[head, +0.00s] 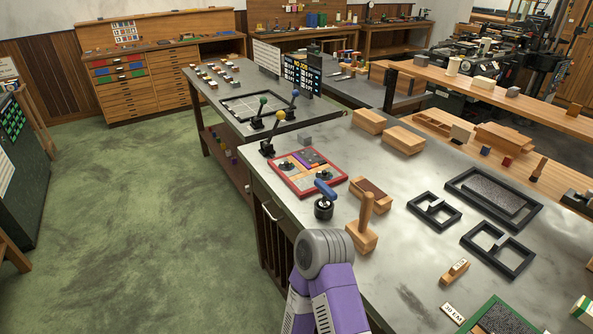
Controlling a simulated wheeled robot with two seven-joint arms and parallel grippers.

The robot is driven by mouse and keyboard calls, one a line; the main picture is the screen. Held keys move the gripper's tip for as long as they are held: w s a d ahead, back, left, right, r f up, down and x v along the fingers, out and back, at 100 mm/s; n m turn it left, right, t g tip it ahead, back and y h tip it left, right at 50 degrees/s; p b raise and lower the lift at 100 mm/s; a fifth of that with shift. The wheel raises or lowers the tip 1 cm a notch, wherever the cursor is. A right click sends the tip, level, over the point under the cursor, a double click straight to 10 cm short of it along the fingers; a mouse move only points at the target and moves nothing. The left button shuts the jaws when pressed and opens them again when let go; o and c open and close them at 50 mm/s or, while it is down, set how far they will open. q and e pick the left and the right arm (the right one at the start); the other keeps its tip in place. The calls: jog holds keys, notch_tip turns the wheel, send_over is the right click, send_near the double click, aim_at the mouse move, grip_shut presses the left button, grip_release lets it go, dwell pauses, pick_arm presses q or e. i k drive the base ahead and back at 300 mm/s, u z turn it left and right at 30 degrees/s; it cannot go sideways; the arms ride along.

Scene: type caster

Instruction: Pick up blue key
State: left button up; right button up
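The blue key appears to be the blue T-shaped handle (325,190) standing on a dark round base (323,209) near the left edge of the grey-topped bench (405,290). It stands between the red-framed tray and the wooden-handled block. One of my purple arms, with a grey rounded joint, rises from the bottom centre just in front of it. No gripper fingers show, so neither gripper can be seen on or near the key.
A wooden block with upright handle (363,232) stands close right of the key. The red-framed tray (341,181) lies behind it. Levers with coloured knobs (279,115) stand farther back. Black metal frames (434,211) lie to the right. Green floor at left is clear.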

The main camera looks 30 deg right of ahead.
aim_at(327, 191)
jog(key=i, duration=2.75)
jog(key=u, duration=3.95)
